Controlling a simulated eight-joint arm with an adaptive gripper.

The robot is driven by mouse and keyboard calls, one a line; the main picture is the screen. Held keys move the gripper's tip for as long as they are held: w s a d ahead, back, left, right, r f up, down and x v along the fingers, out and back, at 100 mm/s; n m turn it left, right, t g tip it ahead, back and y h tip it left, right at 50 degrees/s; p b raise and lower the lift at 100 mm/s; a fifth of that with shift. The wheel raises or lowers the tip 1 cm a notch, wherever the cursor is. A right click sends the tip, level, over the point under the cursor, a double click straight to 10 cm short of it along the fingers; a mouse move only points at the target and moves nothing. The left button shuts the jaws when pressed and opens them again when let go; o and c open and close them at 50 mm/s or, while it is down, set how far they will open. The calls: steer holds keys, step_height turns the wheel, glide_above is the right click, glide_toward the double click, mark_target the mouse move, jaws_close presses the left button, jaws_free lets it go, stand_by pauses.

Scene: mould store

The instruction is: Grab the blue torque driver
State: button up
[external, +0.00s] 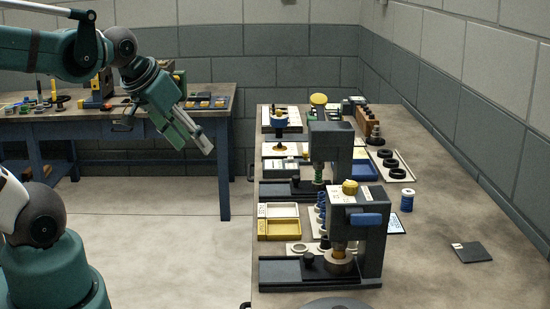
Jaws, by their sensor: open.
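I cannot make out the blue torque driver for certain at this size. Blue items that show are a small blue cylinder with pale ends (407,200) standing on the right bench, and a blue and yellow piece (281,123) at that bench's far left. A blue block (365,219) is on the front press. My gripper (207,146) is open and empty, pointing down and to the right in the air. It is left of the right bench and apart from everything on it.
The right bench (480,285) carries a front press (352,240), a second press (331,142), a white and yellow tray (278,210) and a strip with black rings (391,166). A dark flat square (471,252) lies at right. Another bench (190,116) stands behind. Floor between is clear.

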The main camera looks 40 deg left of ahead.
steer(key=w+a+r+m+g+p, duration=0.1)
steer(key=w+r+p, duration=0.1)
steer(key=w+r, duration=0.35)
steer(key=w+a+r+p, duration=0.1)
steer(key=w+a+r, duration=0.1)
steer(key=w, duration=0.6)
steer(key=m+g+h+p, duration=0.1)
steer(key=m+g+p, duration=0.1)
steer(key=p, duration=0.4)
glide_above(279, 111)
steer(key=s+d, duration=0.8)
steer(key=s, duration=0.4)
step_height(279, 111, down, 4)
steer(key=shift+m+h, duration=0.4)
steer(key=shift+m, duration=0.3)
steer(key=w+a+f+p, duration=0.1)
steer(key=w+a+f, duration=0.1)
steer(key=w+f, duration=0.1)
steer(key=w+a+f+p, duration=0.1)
steer(key=w+a+f, duration=0.2)
steer(key=w+f, duration=0.1)
steer(key=w+a+f+p, duration=0.1)
steer(key=w+a+f, duration=0.2)
steer(key=w+f, duration=0.1)
steer(key=shift+w+a+f, duration=0.15)
steer(key=shift+w, duration=0.05)
steer(key=shift+w+a+f, duration=0.2)
steer(key=shift+f, duration=0.15)
